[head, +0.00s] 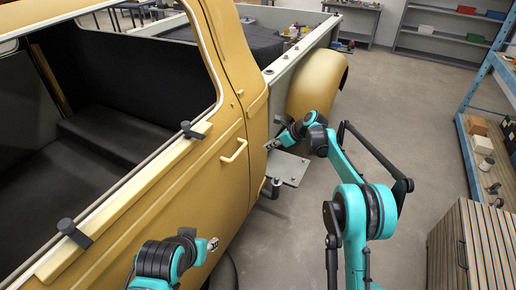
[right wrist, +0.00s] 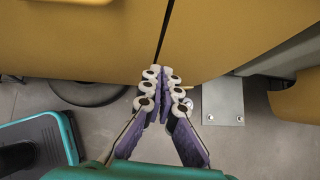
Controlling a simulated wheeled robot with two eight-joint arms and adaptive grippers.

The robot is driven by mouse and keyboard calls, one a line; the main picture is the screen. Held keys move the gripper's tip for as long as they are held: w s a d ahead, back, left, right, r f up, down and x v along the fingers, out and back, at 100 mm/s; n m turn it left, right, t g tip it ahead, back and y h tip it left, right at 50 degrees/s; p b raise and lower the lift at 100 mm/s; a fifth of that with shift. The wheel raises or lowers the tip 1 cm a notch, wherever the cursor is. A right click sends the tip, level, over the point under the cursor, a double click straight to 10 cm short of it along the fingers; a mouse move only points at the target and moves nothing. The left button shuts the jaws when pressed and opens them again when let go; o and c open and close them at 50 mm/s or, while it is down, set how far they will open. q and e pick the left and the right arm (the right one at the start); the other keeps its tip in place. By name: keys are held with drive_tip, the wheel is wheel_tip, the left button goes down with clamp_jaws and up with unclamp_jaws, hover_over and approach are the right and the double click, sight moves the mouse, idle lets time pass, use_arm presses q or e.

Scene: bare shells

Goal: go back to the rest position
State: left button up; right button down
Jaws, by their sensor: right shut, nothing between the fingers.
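My right gripper (head: 271,145) is beside the rear edge of the yellow truck's cab, above a grey metal step plate (head: 288,168). In the right wrist view the right gripper (right wrist: 161,85) has its fingers together with nothing between them. They point at the yellow door panel (right wrist: 90,45) near a dark vertical seam; I cannot tell whether they touch it. My left gripper (head: 212,244) is low beside the truck door (head: 190,190), small and partly hidden by its own wrist, so its jaws are unclear.
The truck's door handle (head: 235,151) and rear fender (head: 316,82) stick out near the right arm. A slatted wooden cabinet (head: 475,245) stands at the lower right, and a blue shelf rack (head: 470,155) at the right edge. The grey floor (head: 405,120) between is clear.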

drive_tip(key=s+d+r+n+h+b, duration=0.1)
drive_tip(key=s+d+r+n, duration=0.25)
drive_tip(key=s, duration=0.35)
drive_tip(key=s+d+r+n+t+h+b, duration=0.1)
drive_tip(key=s+d+r+n+h, duration=0.2)
drive_tip(key=s, duration=0.4)
drive_tip(key=s+d+r+n+b, duration=0.1)
drive_tip(key=s+d+r+n, duration=0.2)
drive_tip(key=s+d+n, duration=0.3)
drive_tip(key=s+d+f+n+h+b, duration=0.1)
drive_tip(key=s+d+f+n, duration=0.1)
drive_tip(key=s, duration=0.6)
drive_tip(key=s+d+f+n+t+h+b, duration=0.1)
drive_tip(key=s+d+f+n, duration=0.2)
drive_tip(key=s, duration=0.6)
drive_tip(key=s+d+f+n+t+h+b, duration=0.1)
drive_tip(key=s+d+f+n, duration=0.1)
drive_tip(key=s+f+n, duration=0.4)
drive_tip(key=s, duration=0.2)
drive_tip(key=shift+s+d+h, duration=0.25)
drive_tip(key=shift+s+h, duration=0.15)
drive_tip(key=shift+f, duration=0.1)
